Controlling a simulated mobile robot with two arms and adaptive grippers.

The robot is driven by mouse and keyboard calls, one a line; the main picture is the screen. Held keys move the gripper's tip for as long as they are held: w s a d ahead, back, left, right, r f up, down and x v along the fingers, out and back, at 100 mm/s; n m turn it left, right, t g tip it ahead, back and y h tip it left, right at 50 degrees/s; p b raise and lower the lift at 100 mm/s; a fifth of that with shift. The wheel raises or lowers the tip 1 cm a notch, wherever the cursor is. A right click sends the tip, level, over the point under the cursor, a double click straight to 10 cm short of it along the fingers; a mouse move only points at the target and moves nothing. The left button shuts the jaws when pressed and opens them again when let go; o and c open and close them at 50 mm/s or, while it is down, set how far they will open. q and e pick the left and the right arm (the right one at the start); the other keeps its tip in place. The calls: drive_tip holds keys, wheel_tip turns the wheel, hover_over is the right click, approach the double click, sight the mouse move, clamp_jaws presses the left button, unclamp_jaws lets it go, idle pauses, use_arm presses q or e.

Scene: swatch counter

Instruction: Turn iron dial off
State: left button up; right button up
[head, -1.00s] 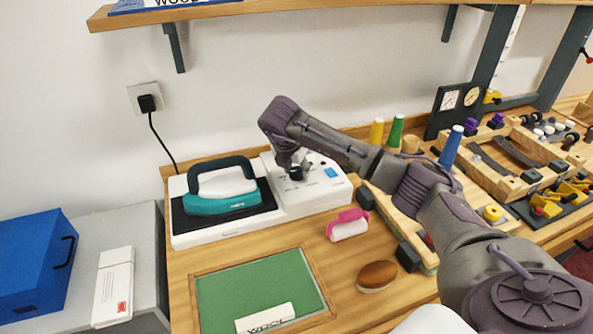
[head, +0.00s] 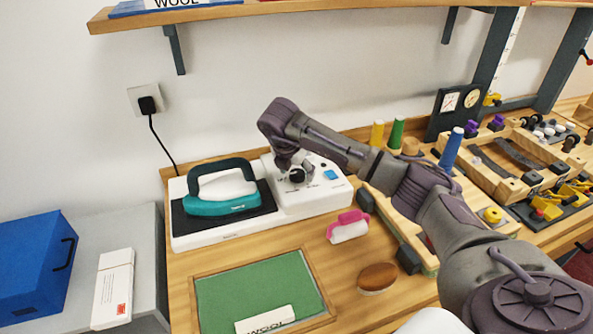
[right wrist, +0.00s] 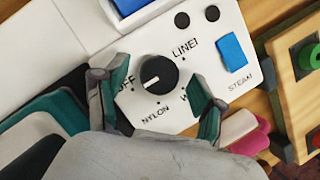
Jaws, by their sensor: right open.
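The iron dial (right wrist: 158,75) is a round black knob on the white control panel of the iron station. Its white mark points down and left, toward the gap between the OFF and NYLON labels. It also shows in the head view (head: 297,175), partly behind my right gripper (head: 286,163). In the right wrist view my right gripper (right wrist: 150,83) is open, with one finger on each side of the dial and gaps between. The teal iron (head: 222,191) rests on its dark pad to the left. My left gripper is out of view.
A blue STEAM button (right wrist: 232,52) is beside the dial on the panel. A pink-handled roller (head: 348,228), a brown brush (head: 377,276) and a green mat (head: 245,285) lie in front. Spools and wooden trays crowd the right.

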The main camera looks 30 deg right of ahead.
drive_tip(key=v, duration=1.1)
drive_tip(key=shift+a+r, duration=0.2)
drive_tip(key=shift+r, duration=0.15)
drive_tip(key=shift+s, duration=0.1)
